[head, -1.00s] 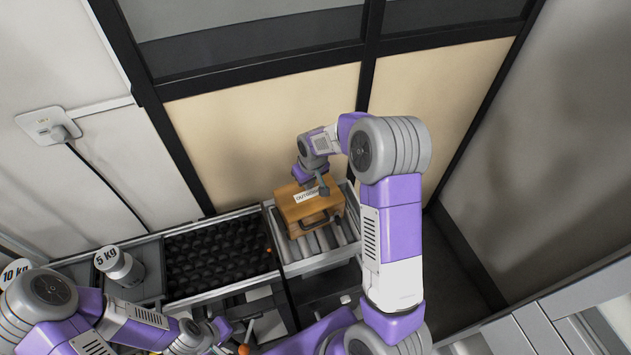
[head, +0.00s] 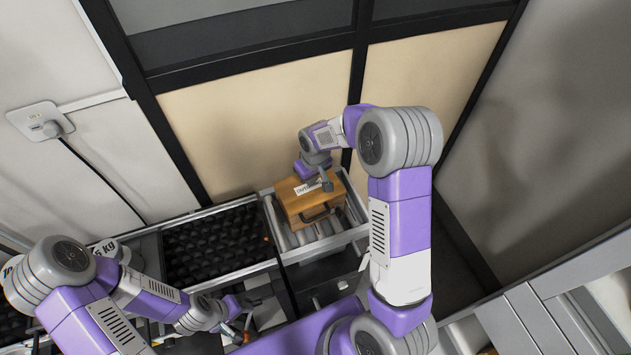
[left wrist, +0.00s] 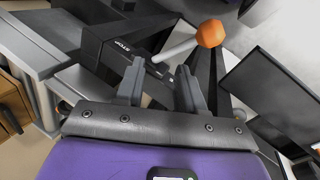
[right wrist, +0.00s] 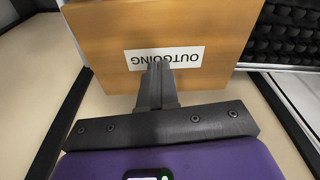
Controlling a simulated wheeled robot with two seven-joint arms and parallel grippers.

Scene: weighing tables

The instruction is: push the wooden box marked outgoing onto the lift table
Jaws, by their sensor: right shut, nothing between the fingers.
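The wooden box (head: 318,207) marked OUTGOING sits on a bed of grey rollers (head: 350,217), with a dark handle on its front. Its white label shows upside down in the right wrist view (right wrist: 165,57). My right gripper (head: 327,185) is shut and empty at the labelled face; its fingertips (right wrist: 160,72) overlap the label's lower edge, and I cannot tell whether they touch. Left of the rollers is a black studded table top (head: 215,245), perhaps the lift table. My left gripper (left wrist: 160,75) is open beside a lever with an orange knob (left wrist: 210,33).
A metal rim runs between the rollers and the black top. A marked weight (head: 104,248) is partly hidden behind my left arm. A wall with dark framing stands close behind the box. A dark flat panel (left wrist: 275,85) is right of the lever.

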